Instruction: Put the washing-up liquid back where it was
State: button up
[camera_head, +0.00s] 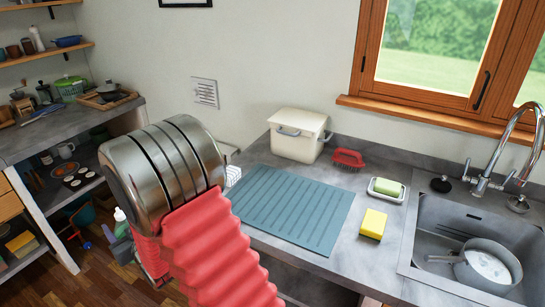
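A small bottle with a pale top and some green (120,216) shows at the lower left, just left of my arm's metal joint. It may be the washing-up liquid, but it is too small to be sure. A dark grey part that seems to be my gripper (119,246) is directly below it, beside a red part of my arm. The bottle appears to touch or overlap this part. I cannot tell whether the fingers are closed on it. My large metal joint and red ribbed arm hide much of the area behind.
The counter holds a blue-grey draining mat (292,208), a cream lidded bin (298,136), a red brush (348,158), a soap dish (386,190), a yellow sponge (373,223) and a sink with a pan (487,266). Cluttered shelves (62,160) stand at left.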

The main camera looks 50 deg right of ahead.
jog(key=shift+w+a, duration=0.15)
jog(key=shift+w, duration=0.35)
